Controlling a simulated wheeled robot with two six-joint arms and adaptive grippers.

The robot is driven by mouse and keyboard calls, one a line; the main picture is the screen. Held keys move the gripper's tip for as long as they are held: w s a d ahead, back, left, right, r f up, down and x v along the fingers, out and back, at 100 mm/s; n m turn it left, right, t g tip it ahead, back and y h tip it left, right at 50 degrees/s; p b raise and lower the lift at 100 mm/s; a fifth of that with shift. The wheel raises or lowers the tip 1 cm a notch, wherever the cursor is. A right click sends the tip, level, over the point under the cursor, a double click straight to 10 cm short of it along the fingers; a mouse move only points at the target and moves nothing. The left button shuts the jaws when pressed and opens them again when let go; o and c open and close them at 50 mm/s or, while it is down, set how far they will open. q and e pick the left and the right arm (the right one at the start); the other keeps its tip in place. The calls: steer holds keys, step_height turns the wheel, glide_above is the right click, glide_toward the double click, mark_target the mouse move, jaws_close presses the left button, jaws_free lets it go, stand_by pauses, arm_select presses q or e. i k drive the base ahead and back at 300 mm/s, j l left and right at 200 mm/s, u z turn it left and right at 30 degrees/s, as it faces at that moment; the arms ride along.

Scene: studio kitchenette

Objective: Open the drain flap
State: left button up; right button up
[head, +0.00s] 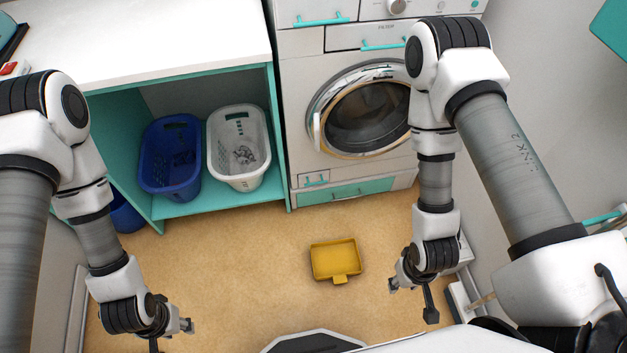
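The white washing machine (298,130) stands at the back with its round door (368,115) shut. My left gripper (172,336) is at the bottom left over the floor, fingers apart and empty, far from the flap. My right gripper (412,302) hangs over the floor to the right of the yellow tray, fingers apart and empty, away from the machine.
A yellow tray (335,259) lies on the floor in front of the machine. A blue basket (170,158) and a white basket (238,148) stand in the teal shelf unit at left. Floor between the tray and machine is clear. A wall closes the right side.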

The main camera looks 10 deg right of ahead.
mark_target(312, 178)
steer(key=i+j+z, duration=0.45)
steer(key=k+l+z, duration=0.1)
steer(key=z, duration=1.1)
